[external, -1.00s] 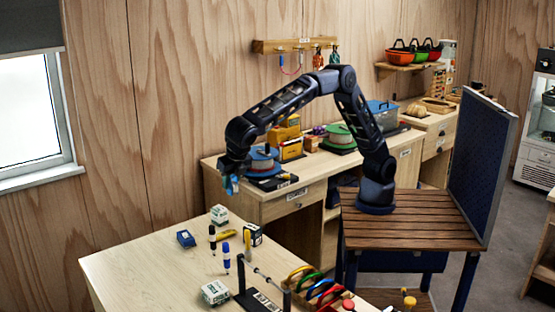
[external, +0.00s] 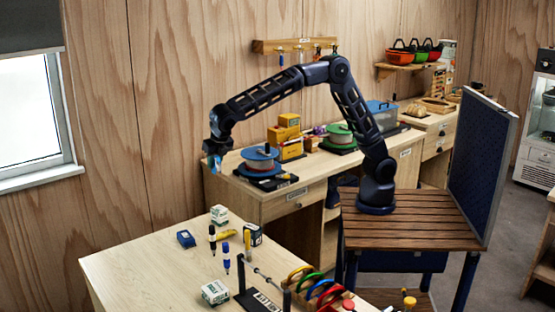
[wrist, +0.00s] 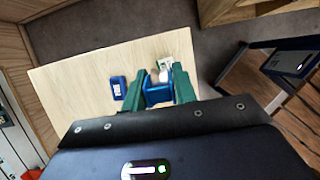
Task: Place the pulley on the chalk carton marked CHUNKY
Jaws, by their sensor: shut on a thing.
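My gripper (external: 214,162) is raised in the air, above and behind the far edge of the front table. In the wrist view its green fingers (wrist: 160,84) are shut on a blue piece, the pulley (wrist: 157,95). Two white and green chalk cartons stand on the front table: one near the far edge (external: 219,215) and one nearer the camera (external: 214,293). Their lettering is too small to read. A pale carton (wrist: 165,62) shows just beyond the fingers in the wrist view, partly hidden.
A rack of coloured carabiners (external: 310,288) stands at right. The front table's left part is clear. Rope spools (external: 260,160) sit on the back bench.

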